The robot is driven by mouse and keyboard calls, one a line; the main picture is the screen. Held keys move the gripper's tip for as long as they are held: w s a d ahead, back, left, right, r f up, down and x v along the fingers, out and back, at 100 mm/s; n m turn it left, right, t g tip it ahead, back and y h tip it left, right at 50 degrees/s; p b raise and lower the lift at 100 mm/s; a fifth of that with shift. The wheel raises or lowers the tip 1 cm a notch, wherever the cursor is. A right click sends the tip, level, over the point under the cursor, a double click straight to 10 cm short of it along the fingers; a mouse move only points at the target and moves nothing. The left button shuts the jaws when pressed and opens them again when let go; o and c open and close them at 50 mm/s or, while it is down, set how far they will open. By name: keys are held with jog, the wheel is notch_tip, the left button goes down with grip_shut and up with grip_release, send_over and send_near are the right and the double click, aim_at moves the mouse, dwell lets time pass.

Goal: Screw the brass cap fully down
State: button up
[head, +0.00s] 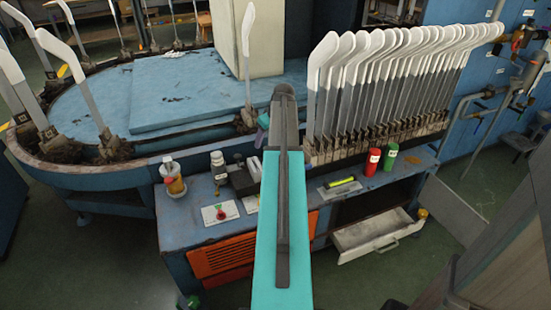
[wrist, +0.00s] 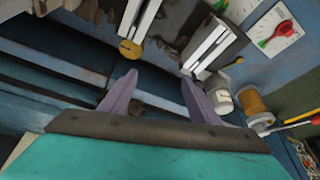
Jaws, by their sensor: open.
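My gripper (wrist: 158,86) is open and empty, its two purple fingers apart. In the head view one finger of my gripper (head: 263,122) shows left of my arm, above the bench. A round brass-coloured piece (wrist: 130,49) sits at the end of a pale metal bar beyond the left finger; I cannot tell whether it is the cap. A small pale-topped fitting (head: 218,165) stands upright on the bench, left of my gripper. It appears beyond the right finger in the wrist view (wrist: 222,99). Nothing is between the fingers. My arm hides part of the bench.
An amber jar (head: 174,181) stands left of the fitting. A panel with a red dial (head: 220,213) lies in front. Red (head: 372,162) and green (head: 388,157) cans stand right of my arm. Pale boarding forms (head: 385,75) stand behind them. A drawer (head: 378,234) hangs open below.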

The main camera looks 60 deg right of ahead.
jog(key=shift+m, duration=0.3)
jog(key=s+d+b, duration=0.1)
jog(key=s+d, duration=0.1)
jog(key=s+d+r, duration=0.1)
jog(key=s+d, duration=0.2)
jog(key=shift+s+b, duration=0.1)
jog(key=shift+b, duration=0.25)
jog(key=shift+f, duration=0.1)
jog(key=shift+b+x, duration=1)
jog(key=shift+x, duration=4.95)
jog(key=shift+d, duration=0.15)
jog(key=c, duration=1.1)
